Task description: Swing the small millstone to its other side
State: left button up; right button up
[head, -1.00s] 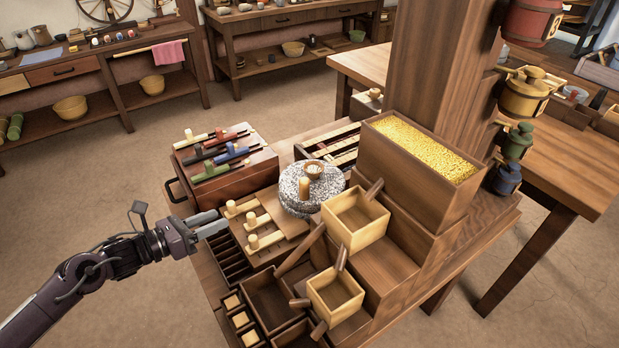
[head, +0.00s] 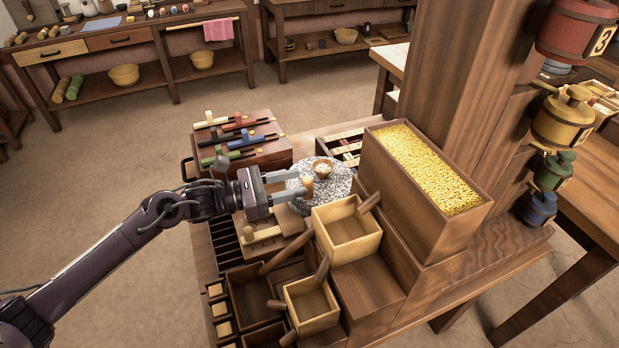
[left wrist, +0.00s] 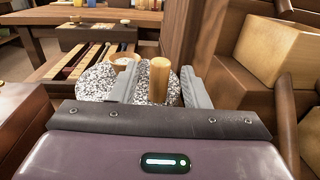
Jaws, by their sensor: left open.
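The small millstone (head: 334,184) is a round speckled grey stone on the workbench, with an upright wooden handle peg (head: 308,184) near its edge and a small bowl-like wooden cup (head: 322,168) of pale grain on top. My left gripper (head: 304,184) is open, its two grey fingers reaching over the stone with the peg between their tips. The fingers hide part of the stone (left wrist: 97,82). My right gripper is not in view.
A wooden box full of yellow grain (head: 425,165) stands right of the stone. Two scoop-like open boxes, one upper (head: 347,228) and one lower (head: 311,303), sit close in front. A chest with coloured handled tools (head: 240,155) is at the back left. A thick post rises behind.

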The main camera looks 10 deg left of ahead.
aim_at(308, 178)
pick_arm(q)
jog(key=shift+x, duration=2)
grip_shut()
